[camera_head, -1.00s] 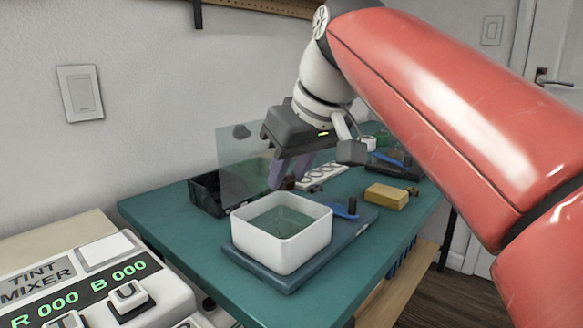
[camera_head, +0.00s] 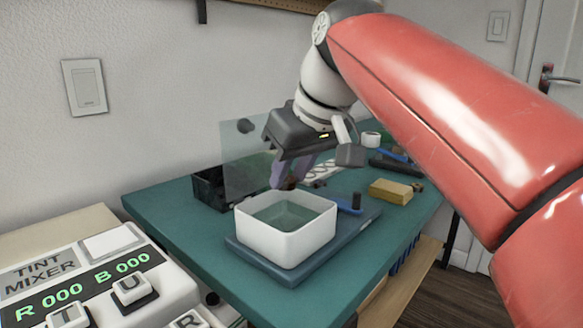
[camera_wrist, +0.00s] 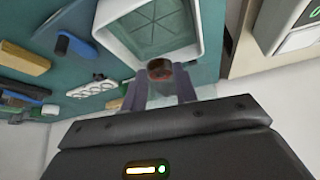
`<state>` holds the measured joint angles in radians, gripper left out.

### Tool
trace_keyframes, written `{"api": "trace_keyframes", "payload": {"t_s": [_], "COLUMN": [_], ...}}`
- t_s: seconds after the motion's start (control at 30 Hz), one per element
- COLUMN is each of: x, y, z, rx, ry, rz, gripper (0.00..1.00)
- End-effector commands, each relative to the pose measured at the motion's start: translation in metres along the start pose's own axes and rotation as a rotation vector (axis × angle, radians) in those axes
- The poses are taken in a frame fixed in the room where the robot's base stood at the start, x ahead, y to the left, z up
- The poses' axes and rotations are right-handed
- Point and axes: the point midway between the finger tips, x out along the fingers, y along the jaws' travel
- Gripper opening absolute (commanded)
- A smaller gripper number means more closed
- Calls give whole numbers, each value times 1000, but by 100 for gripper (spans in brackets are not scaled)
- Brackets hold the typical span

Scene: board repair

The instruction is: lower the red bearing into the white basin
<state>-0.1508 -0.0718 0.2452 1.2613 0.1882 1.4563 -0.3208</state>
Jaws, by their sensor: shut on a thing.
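The white basin (camera_head: 284,245) stands on a blue tray on the teal table and holds a greenish liquid or floor. My gripper (camera_head: 289,181) is above the basin's far edge, its purple fingers pointing down. In the wrist view my gripper (camera_wrist: 158,86) is shut on a small round reddish-brown bearing (camera_wrist: 159,69). The bearing shows as a dark brown spot in the head view (camera_head: 290,184). The basin also fills the top of the wrist view (camera_wrist: 203,40), with the bearing just outside or over its near rim; I cannot tell which.
A clear upright panel (camera_head: 240,160) and a black bin (camera_head: 208,188) stand behind the basin. A yellow block (camera_head: 390,191) lies at the right. The tint mixer (camera_head: 90,285) is at the front left. A blue-handled tool (camera_head: 340,204) lies beside the basin.

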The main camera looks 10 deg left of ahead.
Motion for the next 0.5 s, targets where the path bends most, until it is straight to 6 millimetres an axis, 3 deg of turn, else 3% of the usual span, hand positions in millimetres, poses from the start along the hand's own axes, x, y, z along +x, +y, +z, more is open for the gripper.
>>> {"api": "trace_keyframes", "payload": {"t_s": [0.5], "x": [25], "y": [0], "z": [14], "rx": [0], "ry": [1], "rz": [0], "gripper": [7]}}
